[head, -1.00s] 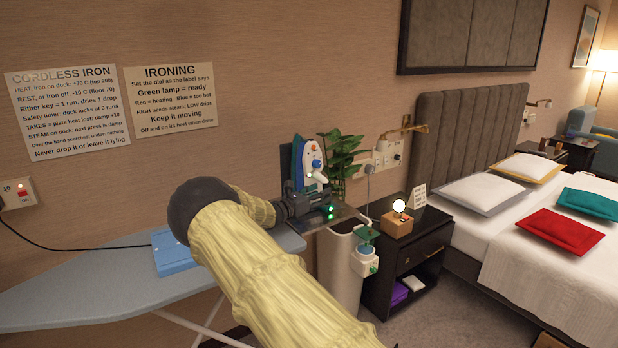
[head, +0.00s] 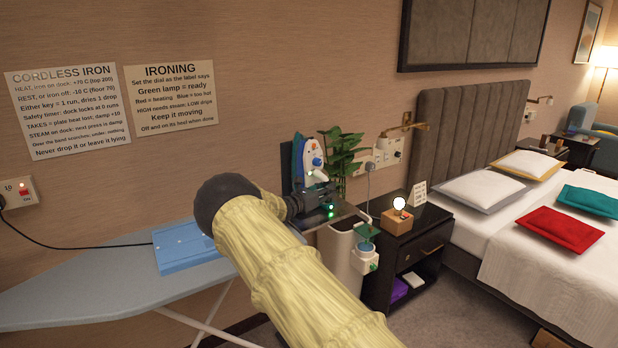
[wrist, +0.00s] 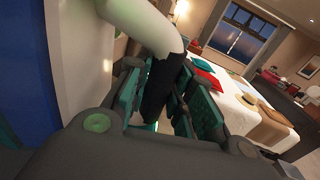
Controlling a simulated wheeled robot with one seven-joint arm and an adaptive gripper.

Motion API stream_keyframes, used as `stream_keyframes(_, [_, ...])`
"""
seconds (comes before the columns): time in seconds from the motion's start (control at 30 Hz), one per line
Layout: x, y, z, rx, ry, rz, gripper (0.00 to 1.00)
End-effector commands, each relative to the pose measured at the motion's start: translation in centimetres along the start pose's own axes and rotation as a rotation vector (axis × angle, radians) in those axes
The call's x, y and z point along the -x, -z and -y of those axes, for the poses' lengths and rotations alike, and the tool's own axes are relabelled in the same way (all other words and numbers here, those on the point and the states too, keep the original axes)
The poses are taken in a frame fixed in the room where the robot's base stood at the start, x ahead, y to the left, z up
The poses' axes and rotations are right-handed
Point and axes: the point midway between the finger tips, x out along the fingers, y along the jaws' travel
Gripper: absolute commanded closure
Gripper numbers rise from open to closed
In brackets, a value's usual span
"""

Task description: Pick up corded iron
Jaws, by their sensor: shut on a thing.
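The iron (head: 317,162) is white and blue with an orange spot. It stands upright on its heel on a dark stand at the right end of the ironing board, against the wall. No cord shows on it. My gripper (head: 322,197) reaches in from the left at the iron's lower front. In the wrist view, my gripper's teal-padded fingers (wrist: 167,103) are shut around the iron's black handle (wrist: 160,88), below its white body (wrist: 143,25).
The ironing board (head: 90,290) fills the lower left and carries a blue pad (head: 185,247). A black cord (head: 90,247) runs from a wall switch (head: 20,192) to that pad. A plant (head: 343,155) stands close behind the iron. A nightstand (head: 425,250) and bed are at the right.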

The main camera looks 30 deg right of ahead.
Motion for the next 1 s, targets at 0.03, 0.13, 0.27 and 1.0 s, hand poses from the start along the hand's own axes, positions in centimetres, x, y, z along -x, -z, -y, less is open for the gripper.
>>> stream_keyframes(0.03, [0.0,-0.4,-0.1,-0.004,0.000,0.003,1.00])
stream_keyframes(0.13, [0.0,-0.4,-0.1,-0.003,0.000,0.003,1.00])
stream_keyframes(0.27, [0.0,-0.6,-0.1,-0.003,-0.001,0.003,1.00])
stream_keyframes(1.0, [-0.1,-7.4,1.5,-0.002,0.013,0.003,1.00])
